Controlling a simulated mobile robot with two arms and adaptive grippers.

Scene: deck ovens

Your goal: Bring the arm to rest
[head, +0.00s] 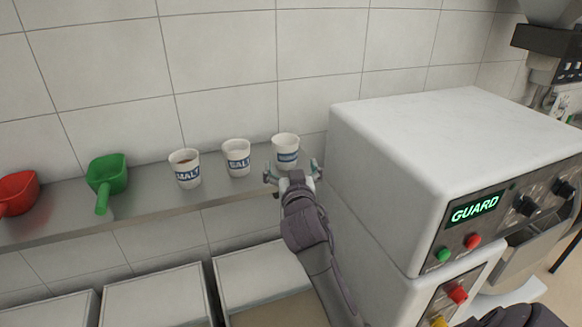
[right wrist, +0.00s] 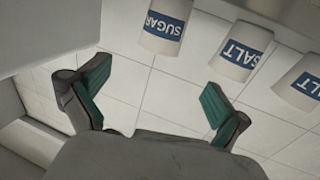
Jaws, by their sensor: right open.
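My right gripper (head: 292,174) reaches up from the bottom in the head view, in front of the shelf. It is open with nothing between its fingers. The right wrist view shows its two green-padded fingers (right wrist: 156,88) spread wide. The white sugar cup with a blue label (head: 285,151) stands upright on the shelf just behind the gripper. In the right wrist view, the sugar cup (right wrist: 162,25) is beyond the fingertips and apart from them. My left gripper is not in view.
The salt cup (head: 236,157) and malt cup (head: 185,168) stand left along the metal shelf (head: 146,203). Farther left lie a green scoop (head: 107,178) and red scoop (head: 17,191). A white machine reading GUARD (head: 440,150) stands close right of my arm. Open-topped bins (head: 155,300) are below the shelf.

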